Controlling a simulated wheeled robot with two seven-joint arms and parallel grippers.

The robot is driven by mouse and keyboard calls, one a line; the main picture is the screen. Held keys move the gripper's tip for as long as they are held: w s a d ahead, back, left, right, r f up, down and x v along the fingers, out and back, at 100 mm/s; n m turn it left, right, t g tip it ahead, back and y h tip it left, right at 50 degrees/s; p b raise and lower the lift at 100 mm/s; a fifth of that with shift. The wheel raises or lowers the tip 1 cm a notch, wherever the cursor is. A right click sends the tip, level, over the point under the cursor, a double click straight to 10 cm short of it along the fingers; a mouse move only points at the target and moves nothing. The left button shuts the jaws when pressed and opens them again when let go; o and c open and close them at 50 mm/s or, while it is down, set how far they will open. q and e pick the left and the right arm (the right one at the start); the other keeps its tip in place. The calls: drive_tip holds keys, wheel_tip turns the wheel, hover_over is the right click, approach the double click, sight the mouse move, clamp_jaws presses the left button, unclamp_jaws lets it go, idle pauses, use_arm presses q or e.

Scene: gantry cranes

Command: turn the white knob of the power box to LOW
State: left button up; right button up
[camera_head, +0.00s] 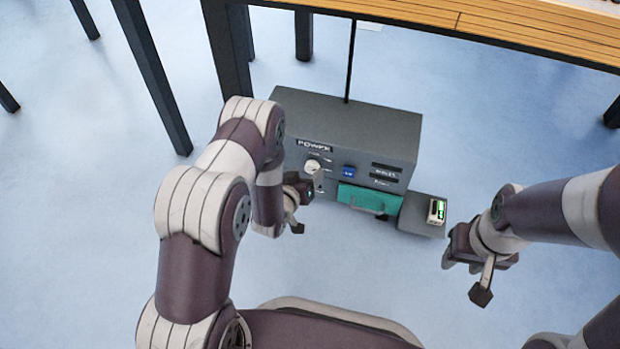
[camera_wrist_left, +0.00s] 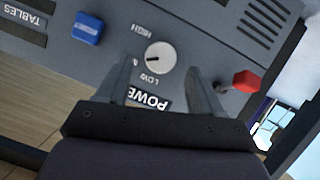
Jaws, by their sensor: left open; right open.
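The grey power box (camera_head: 350,120) stands on the floor with its front panel facing me. Its white knob (camera_head: 312,165) is at the panel's upper left, under the POWER label. In the left wrist view the white knob (camera_wrist_left: 160,57) shows a dark mark pointing left, between the HIGH and LOW labels, toward a label partly hidden by a finger. My left gripper (camera_head: 306,200) is open in front of the panel; its fingers appear either side of the knob in the wrist view, with contact not visible. My right gripper (camera_head: 467,272) is open and empty, right of the box.
A blue button (camera_head: 349,171) and a teal panel (camera_head: 372,199) are on the box front. A small grey unit (camera_head: 420,215) with a green display adjoins its right. A red-ended part (camera_wrist_left: 246,80) is right of the knob in the wrist view. A wooden table (camera_head: 500,25) stands behind.

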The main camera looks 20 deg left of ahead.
sight(310, 168)
use_arm(q)
drive_tip(key=b+x, duration=0.1)
drive_tip(key=x, duration=0.1)
drive_tip(key=shift+w+f, duration=0.25)
drive_tip(key=shift+w, duration=0.05)
drive_tip(key=shift+w+d, duration=0.1)
drive_tip(key=shift+w, duration=0.2)
drive_tip(key=shift+r, duration=0.1)
use_arm(e)
wheel_tip(310, 168, down, 2)
drive_tip(key=shift+f, duration=0.1)
use_arm(q)
drive_tip(key=c, duration=1.1)
